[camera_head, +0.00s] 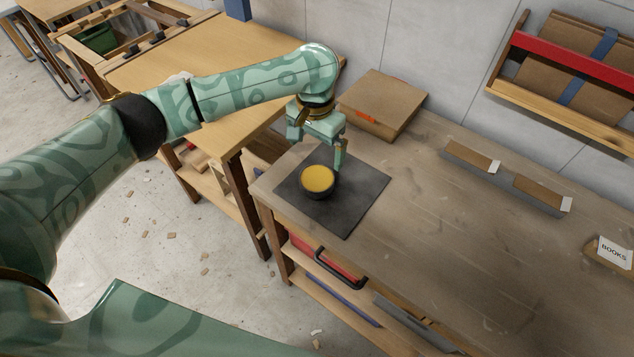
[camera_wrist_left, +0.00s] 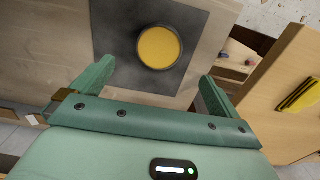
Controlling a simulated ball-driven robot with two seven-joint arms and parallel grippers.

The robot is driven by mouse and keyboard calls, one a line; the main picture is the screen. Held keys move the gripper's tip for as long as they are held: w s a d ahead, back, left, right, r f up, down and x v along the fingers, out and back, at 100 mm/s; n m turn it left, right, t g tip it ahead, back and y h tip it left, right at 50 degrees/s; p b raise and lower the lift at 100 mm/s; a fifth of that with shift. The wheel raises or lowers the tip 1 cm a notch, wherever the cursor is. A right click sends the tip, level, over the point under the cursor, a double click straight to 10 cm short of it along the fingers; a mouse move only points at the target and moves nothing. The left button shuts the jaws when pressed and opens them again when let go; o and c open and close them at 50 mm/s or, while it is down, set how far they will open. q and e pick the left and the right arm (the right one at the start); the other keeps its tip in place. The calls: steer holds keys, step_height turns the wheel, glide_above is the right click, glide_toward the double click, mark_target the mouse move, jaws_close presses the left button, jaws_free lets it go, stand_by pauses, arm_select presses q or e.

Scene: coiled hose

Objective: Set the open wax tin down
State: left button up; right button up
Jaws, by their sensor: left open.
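The open wax tin (camera_head: 318,180) is a round dark tin with yellow wax in it. It stands upright on a dark square mat (camera_head: 345,213) near the workbench's left end. In the left wrist view the tin (camera_wrist_left: 159,47) lies ahead of the fingers, on the mat (camera_wrist_left: 113,70). My left gripper (camera_head: 318,150) is open and empty, just behind and above the tin in the head view. In the left wrist view its two fingers (camera_wrist_left: 152,85) are wide apart, with the tin clear of them. My right gripper is not in view.
A brown cardboard box (camera_head: 383,100) stands behind the mat. A grey holder with brown cards (camera_head: 505,180) lies along the back of the bench. A "BOOKS" label (camera_head: 614,252) is at far right. The bench's middle is clear.

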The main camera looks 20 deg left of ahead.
arm_select(q)
steer(key=b, duration=0.2)
glide_above(316, 177)
step_height(316, 177, down, 6)
steer(key=shift+s+f, duration=0.15)
steer(key=shift+f+b, duration=0.65)
steer(key=shift+f, duration=0.05)
steer(key=f+b, duration=0.1)
steer(key=f, duration=0.1)
steer(key=f+b, duration=0.2)
steer(key=shift+w+f, duration=0.2)
steer(key=shift+f, duration=0.1)
steer(key=shift+r, duration=0.25)
steer(key=shift+s, duration=0.1)
steer(key=c, duration=1.5)
steer(key=shift+r, duration=0.1)
steer(key=shift+c, duration=0.4)
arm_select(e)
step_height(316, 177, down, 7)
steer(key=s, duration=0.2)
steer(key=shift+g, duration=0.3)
